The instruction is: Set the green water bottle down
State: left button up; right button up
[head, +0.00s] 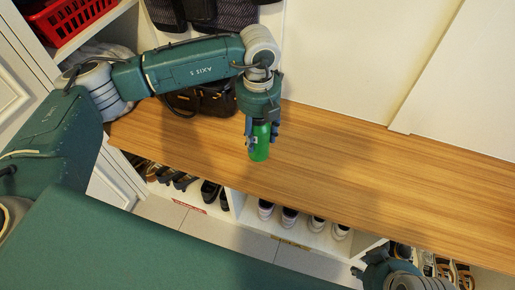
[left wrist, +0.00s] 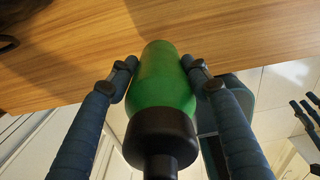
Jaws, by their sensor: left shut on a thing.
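The green water bottle (head: 259,150) has a green body and a black cap. My left gripper (head: 262,138) is shut on it, with a finger on each side. In the left wrist view the bottle (left wrist: 164,78) sits between the two fingers of the left gripper (left wrist: 160,75), its black cap toward the camera. In the head view it overlaps the front part of the wooden bench top (head: 350,165); I cannot tell whether its base touches the wood. Part of my right arm shows at the lower right of the head view, but its fingertips are not clear.
A dark handbag (head: 203,100) sits on the bench behind my left arm. A red basket (head: 70,17) is on a shelf at the upper left. Shoes (head: 289,217) fill the cubbies under the bench. The bench to the right is clear.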

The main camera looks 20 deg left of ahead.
aim_at(258, 121)
pick_arm(q)
jog(key=shift+f+b, duration=0.5)
jog(key=shift+f, duration=2.75)
pick_arm(e)
jog(key=shift+f, duration=0.6)
pick_arm(q)
jog(key=shift+f, duration=0.1)
pick_arm(e)
jog(key=shift+w, duration=0.1)
pick_arm(q)
jog(key=o, duration=1.6)
pick_arm(e)
jog(key=shift+w, duration=0.15)
pick_arm(q)
notch_tip(258, 121, up, 10)
jog(key=shift+f+p, duration=0.25)
jog(key=shift+p, duration=0.65)
jog(key=shift+r, duration=1.35)
pick_arm(e)
jog(key=shift+w+a+f, duration=0.1)
jog(key=shift+w+f, duration=0.15)
jog(key=shift+f, duration=0.05)
